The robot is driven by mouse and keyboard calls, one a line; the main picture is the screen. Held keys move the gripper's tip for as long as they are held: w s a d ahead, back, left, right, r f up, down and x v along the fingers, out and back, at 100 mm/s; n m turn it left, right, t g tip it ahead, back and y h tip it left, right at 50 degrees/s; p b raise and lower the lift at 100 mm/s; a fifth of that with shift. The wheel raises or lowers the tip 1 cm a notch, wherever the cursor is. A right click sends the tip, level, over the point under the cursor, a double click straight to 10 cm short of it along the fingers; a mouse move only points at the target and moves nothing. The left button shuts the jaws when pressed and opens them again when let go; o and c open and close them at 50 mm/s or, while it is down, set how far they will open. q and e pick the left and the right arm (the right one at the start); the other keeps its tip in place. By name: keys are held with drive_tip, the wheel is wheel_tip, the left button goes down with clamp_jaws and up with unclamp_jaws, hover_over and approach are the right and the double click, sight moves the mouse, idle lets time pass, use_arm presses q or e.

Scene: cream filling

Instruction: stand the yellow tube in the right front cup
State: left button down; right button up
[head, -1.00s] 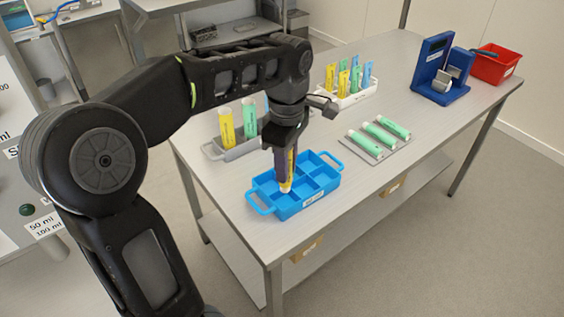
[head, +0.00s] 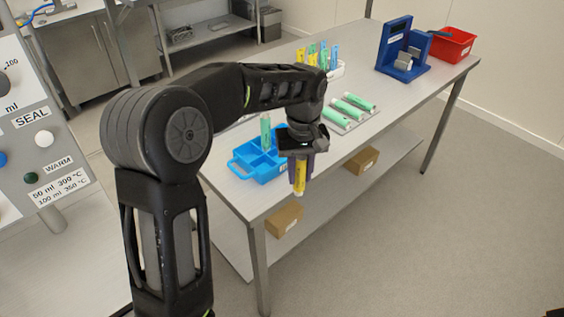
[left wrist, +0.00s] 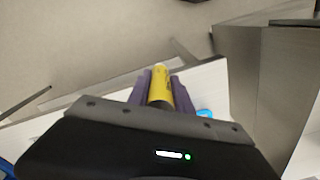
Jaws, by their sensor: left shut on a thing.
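My left gripper (head: 300,172) is shut on the yellow tube (head: 300,180), which hangs roughly upright below it. In the head view the tube overlaps the table's front edge, right of the blue tray (head: 247,177); I cannot tell its height over the table. In the left wrist view the yellow tube (left wrist: 161,86) sits between the purple fingers (left wrist: 161,92). The blue tray is divided into open compartments and has a side handle; my gripper and the tube hide its right part, including the right front cup. My right gripper is not in view.
Several green tubes (head: 352,107) lie on a flat holder to the right. Upright tubes (head: 323,57), a blue device (head: 402,52) and a red bin (head: 452,44) stand farther back. A labelled control panel (head: 40,130) is at left.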

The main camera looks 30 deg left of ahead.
use_arm(q)
drive_tip(key=s+d+f+m, duration=0.1)
drive_tip(key=d+f+m, duration=0.3)
drive_tip(key=f, duration=0.6)
drive_tip(key=s+d+f+m, duration=0.1)
drive_tip(key=d+f+m, duration=0.3)
drive_tip(key=f, duration=0.6)
drive_tip(key=shift+f, duration=0.2)
drive_tip(key=shift+d, duration=0.1)
